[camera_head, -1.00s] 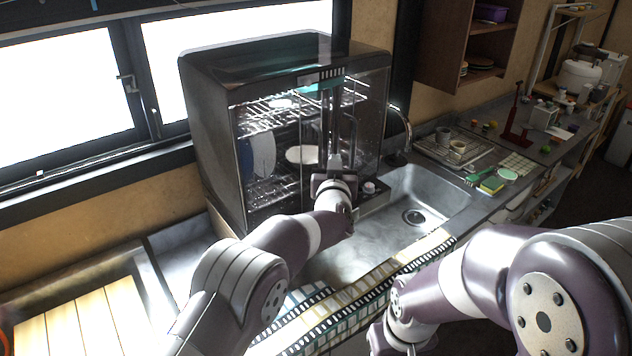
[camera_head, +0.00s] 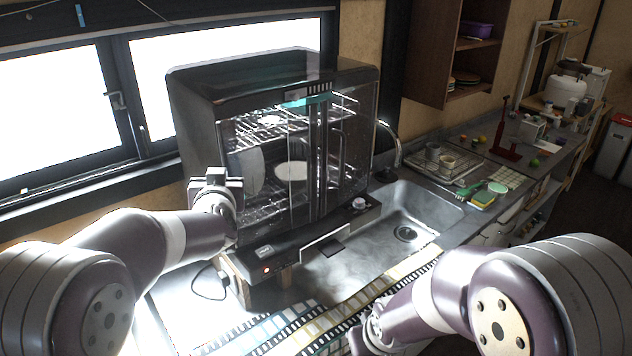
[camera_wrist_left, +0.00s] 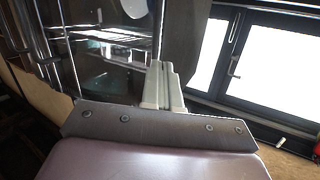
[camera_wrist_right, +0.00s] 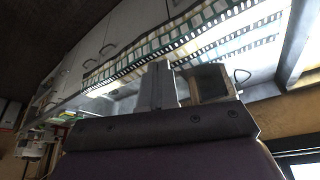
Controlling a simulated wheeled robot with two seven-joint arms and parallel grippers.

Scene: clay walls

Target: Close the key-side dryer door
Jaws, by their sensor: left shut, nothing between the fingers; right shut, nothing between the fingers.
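The dish dryer (camera_head: 270,75) is a black cabinet on the counter with two glass front doors. The left door (camera_head: 265,190) and right door (camera_head: 355,140) look flush or nearly so with the front; I cannot tell if a small gap remains. Their upright handles meet near the middle. I cannot make out a key. My left gripper (camera_head: 217,178) is shut and empty by the dryer's left front edge; contact is unclear. Its fingers (camera_wrist_left: 163,85) stand beside the glass in the left wrist view. My right gripper (camera_wrist_right: 160,85) is shut and empty, low before the counter.
A metal sink (camera_head: 415,215) lies right of the dryer, with a tap (camera_head: 390,145) behind it. A patterned strip (camera_head: 330,310) runs along the counter front. A dish rack with cups (camera_head: 440,160) stands farther right. A window (camera_head: 65,110) is behind on the left.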

